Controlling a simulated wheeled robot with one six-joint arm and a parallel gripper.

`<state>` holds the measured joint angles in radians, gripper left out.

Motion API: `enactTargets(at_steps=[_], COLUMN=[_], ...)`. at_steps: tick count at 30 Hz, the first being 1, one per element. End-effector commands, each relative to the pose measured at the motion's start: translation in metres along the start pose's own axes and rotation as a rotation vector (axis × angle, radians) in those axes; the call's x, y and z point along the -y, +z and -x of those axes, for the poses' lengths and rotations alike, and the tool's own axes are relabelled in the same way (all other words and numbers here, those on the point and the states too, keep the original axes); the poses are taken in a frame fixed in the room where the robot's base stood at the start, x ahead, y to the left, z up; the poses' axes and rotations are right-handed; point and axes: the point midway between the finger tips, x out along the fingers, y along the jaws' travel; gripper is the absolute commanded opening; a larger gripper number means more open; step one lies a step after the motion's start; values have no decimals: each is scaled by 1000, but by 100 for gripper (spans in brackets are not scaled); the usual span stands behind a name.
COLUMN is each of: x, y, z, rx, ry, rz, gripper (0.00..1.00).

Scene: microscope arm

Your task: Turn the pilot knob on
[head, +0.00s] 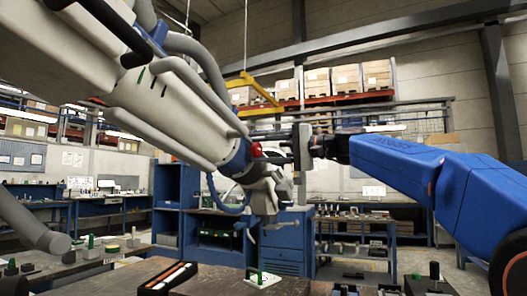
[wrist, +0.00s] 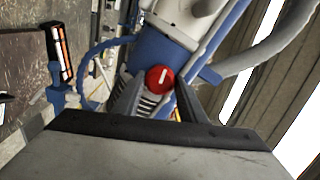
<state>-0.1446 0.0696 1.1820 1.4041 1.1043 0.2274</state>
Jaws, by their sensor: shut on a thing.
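The pilot knob is the round red knob (wrist: 159,78) with a white line across its face, seen in the wrist view. It sits on the blue and white end section of the large microscope arm (head: 190,110). In the head view the red knob (head: 256,149) shows as a small red spot. My gripper (head: 265,148) reaches it from the right, its two fingers pointing left. In the wrist view the two dark fingers of my gripper (wrist: 158,88) stand one on each side of the knob, shut on it. The knob's white line is tilted slightly from upright.
A blue hose (wrist: 92,60) loops beside the microscope arm. A bench (head: 110,280) below holds a black tray (head: 168,279) and a white plate with a green piece (head: 263,279). Blue cabinets (head: 285,240) and shelves of boxes stand behind.

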Motion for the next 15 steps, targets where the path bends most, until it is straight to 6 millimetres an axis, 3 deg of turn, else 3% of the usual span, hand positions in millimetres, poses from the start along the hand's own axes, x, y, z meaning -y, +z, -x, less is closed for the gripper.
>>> enactTargets(at_steps=[3, 4, 6, 15], x=[-2, -1, -1, 0], y=[0, 0, 0, 0], z=[0, 0, 0, 1], rx=[2, 2, 2, 1], ry=[3, 3, 2, 1], rz=[-1, -1, -1, -1], gripper=[15, 45, 55, 55])
